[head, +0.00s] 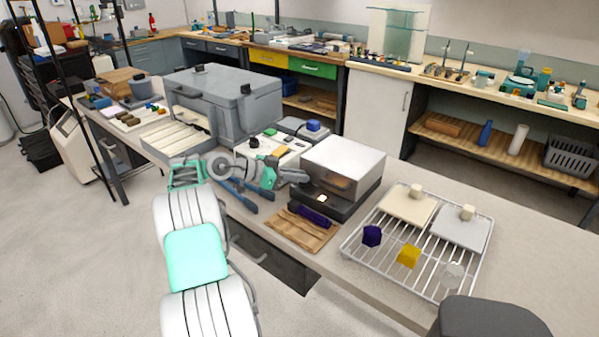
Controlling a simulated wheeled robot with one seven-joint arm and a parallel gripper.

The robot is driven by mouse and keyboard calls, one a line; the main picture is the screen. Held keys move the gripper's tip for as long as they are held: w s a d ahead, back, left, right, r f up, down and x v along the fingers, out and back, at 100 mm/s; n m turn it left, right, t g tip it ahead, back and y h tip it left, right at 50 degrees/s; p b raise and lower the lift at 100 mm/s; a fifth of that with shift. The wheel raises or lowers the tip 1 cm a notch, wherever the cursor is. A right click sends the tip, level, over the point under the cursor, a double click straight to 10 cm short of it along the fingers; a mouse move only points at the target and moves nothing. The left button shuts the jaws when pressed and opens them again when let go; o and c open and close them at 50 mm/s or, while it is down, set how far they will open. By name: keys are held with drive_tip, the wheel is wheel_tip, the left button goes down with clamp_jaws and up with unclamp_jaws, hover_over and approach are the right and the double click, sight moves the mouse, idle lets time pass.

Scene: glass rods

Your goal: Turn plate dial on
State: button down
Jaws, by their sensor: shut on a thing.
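My gripper (304,177) is at the end of the outstretched arm, by the front left of a silver box on a dark base (352,158). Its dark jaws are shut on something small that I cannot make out. The jaws overlap the box's edge in the picture; I cannot tell whether they touch it. A small pale knob-like spot (322,198) shows on the dark base, just right of and below the jaws. A low white unit (290,142) stands behind my gripper, with a black knob-like piece (254,142) on top. I cannot tell which piece is the plate dial.
A wire rack (352,250) at right carries two pale slabs and purple, yellow and clear blocks. A wooden board (290,236) with a dark purple piece lies in front of the box. A large grey case (235,98) stands behind left.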

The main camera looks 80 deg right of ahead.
drive_tip(key=shift+s+a+f, duration=0.1)
drive_tip(key=shift+s+f, duration=0.05)
drive_tip(key=shift+f, duration=0.05)
idle(0.3)
drive_tip(key=c, duration=1.5)
unclamp_jaws()
drive_tip(key=shift+r, duration=0.1)
drive_tip(key=p+v, duration=0.7)
drive_tip(key=p, duration=0.2)
drive_tip(key=shift+w+a+r+p, duration=0.2)
drive_tip(key=shift+w+p, duration=0.1)
drive_tip(key=shift+p, duration=0.05)
